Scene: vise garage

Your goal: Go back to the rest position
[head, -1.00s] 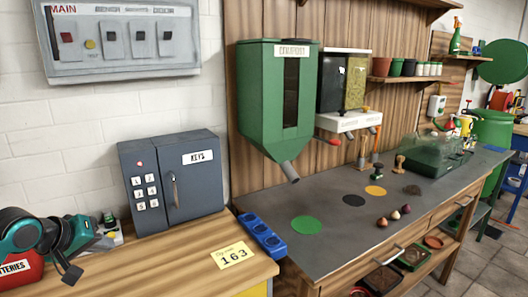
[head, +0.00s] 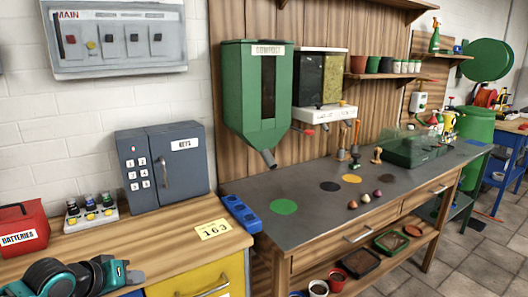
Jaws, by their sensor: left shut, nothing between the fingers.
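My left gripper (head: 134,276) is at the bottom left of the head view, low in front of the wooden bench (head: 150,238). Its teal and black body points right and its fingers are shut with nothing between them. It is apart from the things on the bench. The bottom edge of the picture cuts off part of my left arm. My right gripper is not in view.
A red batteries box (head: 22,228), a rack of several batteries (head: 92,212) and a grey key safe (head: 165,168) stand on the bench. A blue strip (head: 241,213) lies beside the dark worktop (head: 320,215). A green hopper (head: 257,95) hangs above.

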